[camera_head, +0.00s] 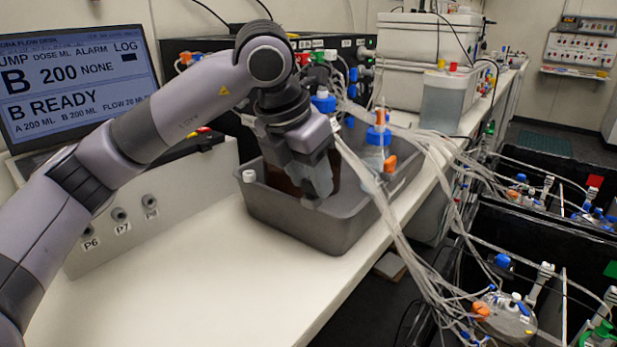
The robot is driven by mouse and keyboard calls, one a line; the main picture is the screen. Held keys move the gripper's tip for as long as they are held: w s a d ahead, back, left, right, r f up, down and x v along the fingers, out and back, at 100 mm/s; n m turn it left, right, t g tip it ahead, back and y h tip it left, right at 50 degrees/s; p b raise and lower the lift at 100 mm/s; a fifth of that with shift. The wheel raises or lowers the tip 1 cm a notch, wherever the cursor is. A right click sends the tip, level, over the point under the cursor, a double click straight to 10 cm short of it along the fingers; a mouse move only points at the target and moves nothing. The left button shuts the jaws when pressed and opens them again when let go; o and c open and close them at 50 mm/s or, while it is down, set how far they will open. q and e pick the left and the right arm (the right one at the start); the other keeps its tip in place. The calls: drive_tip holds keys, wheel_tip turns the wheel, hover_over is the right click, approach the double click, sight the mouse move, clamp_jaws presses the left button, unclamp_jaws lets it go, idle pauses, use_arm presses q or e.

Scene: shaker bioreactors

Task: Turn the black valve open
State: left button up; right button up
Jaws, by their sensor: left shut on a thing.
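My left arm comes in from the left. Its gripper (315,188) points down over the grey tub (310,226) on the white bench. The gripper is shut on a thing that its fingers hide. I cannot pick out a black valve in this view. A dark brown vessel (284,180) stands in the tub right behind the gripper. A clear bottle with a blue cap (379,136) and orange fittings stands to its right. My right gripper is not in view.
A monitor (75,75) reads "B READY". Clear tubes (400,225) run from the tub across the bench edge to vessels in black bins (545,240) at the right. A black pump box (205,47) stands behind. The bench front (215,275) is clear.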

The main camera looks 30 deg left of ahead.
use_arm(q)
drive_tip(key=shift+n+y, duration=0.3)
drive_tip(key=shift+n, duration=0.4)
drive_tip(key=o, duration=1.1)
drive_tip(key=shift+c, duration=0.2)
drive_tip(key=v, duration=0.7)
drive_tip(key=shift+s, duration=0.15)
